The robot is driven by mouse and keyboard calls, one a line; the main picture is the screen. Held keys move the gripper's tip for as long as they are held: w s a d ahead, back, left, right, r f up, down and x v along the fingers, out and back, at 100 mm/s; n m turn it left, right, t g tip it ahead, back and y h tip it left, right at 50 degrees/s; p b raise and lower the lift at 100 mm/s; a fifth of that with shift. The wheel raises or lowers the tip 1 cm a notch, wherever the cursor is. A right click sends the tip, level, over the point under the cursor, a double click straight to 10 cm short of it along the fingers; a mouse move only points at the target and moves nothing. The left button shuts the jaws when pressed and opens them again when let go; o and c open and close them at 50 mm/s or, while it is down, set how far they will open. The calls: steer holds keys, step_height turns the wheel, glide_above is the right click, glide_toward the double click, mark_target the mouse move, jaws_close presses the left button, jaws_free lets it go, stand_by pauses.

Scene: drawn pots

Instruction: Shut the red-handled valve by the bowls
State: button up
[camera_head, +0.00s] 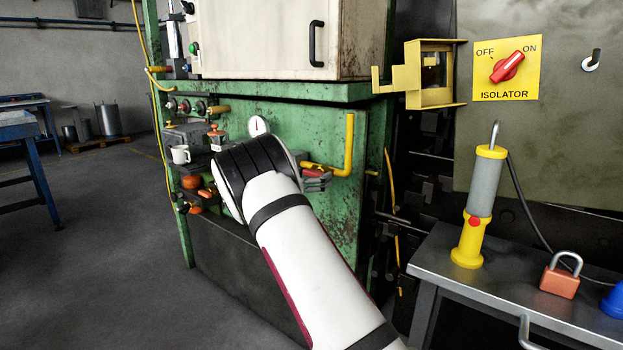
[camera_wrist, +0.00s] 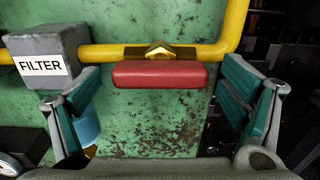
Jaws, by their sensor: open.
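The red handle (camera_wrist: 160,75) lies level in the wrist view, just under a brass valve body (camera_wrist: 160,52) and along the yellow pipe (camera_wrist: 100,52). In the head view the yellow pipe (camera_head: 348,150) bends up beside my wrist. My gripper (camera_wrist: 159,85) is open, with one finger on each side of the handle. I cannot tell whether either finger touches it. A grey box marked FILTER (camera_wrist: 42,58) is on the pipe to the left, with a blue bowl (camera_wrist: 86,125) below it, partly hidden by my left finger. My arm hides much of this area in the head view.
A green panel (camera_wrist: 150,130) stands behind the pipe. A bench (camera_head: 440,262) at right holds a lamp (camera_head: 483,190) and padlock (camera_head: 560,280). Open floor lies left.

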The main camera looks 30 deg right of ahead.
steer(key=shift+c, duration=0.6)
steer(key=c, duration=1)
